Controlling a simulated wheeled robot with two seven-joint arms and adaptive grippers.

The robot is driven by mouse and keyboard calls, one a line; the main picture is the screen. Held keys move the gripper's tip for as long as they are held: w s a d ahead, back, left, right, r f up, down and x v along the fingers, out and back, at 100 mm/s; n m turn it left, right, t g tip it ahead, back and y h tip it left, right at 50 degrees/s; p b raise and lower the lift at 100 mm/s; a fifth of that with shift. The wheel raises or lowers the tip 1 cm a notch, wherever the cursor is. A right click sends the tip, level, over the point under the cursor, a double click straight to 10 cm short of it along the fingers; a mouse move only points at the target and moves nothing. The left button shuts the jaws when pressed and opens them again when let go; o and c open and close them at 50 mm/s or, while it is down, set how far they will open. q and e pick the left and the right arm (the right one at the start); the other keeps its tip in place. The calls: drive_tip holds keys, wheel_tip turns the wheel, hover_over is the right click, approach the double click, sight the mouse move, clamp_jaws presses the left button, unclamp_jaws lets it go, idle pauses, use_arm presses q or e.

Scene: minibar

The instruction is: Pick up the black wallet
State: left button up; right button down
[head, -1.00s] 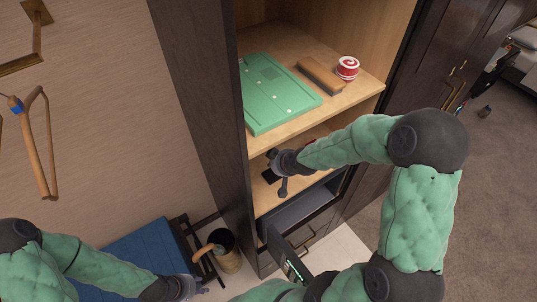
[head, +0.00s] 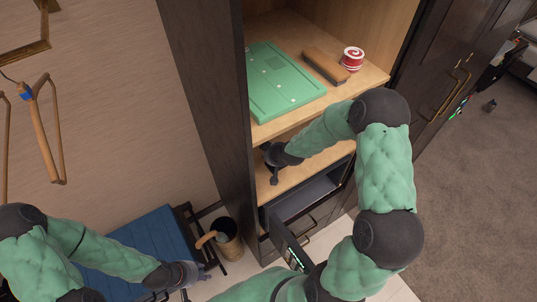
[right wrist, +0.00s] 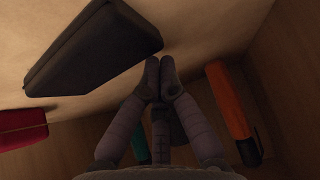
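The black wallet (right wrist: 95,50) is a dark, flat, rectangular case on a light wooden surface in the right wrist view, to the upper left of my right gripper (right wrist: 160,72). The fingertips of that gripper are together with nothing visible between them, near the wallet's right end; I cannot tell whether they touch it. In the head view my right gripper (head: 274,172) is inside the cabinet's lower shelf, and the wallet is not clearly visible there. My left gripper (head: 192,274) is low beside the blue bench; its fingers are too small to read.
A red item (right wrist: 22,128) and an orange item (right wrist: 230,100) flank the gripper in the right wrist view. The upper shelf holds a green board (head: 283,82), a brown brush-like block (head: 325,66) and a red-white cup (head: 352,58). An open compartment (head: 305,198) lies below.

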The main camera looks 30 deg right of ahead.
sight(278, 175)
drive_tip(key=shift+s+d+b, duration=0.1)
drive_tip(key=shift+s+b, duration=0.25)
drive_tip(key=shift+s, duration=0.2)
drive_tip(key=s+b, duration=0.1)
drive_tip(key=s, duration=0.3)
drive_tip(key=s+b, duration=0.1)
drive_tip(key=s, duration=0.1)
drive_tip(key=shift+s+d+b, duration=0.25)
drive_tip(key=shift+s+b, duration=0.05)
drive_tip(key=shift+b, duration=0.05)
drive_tip(key=shift+s, duration=0.65)
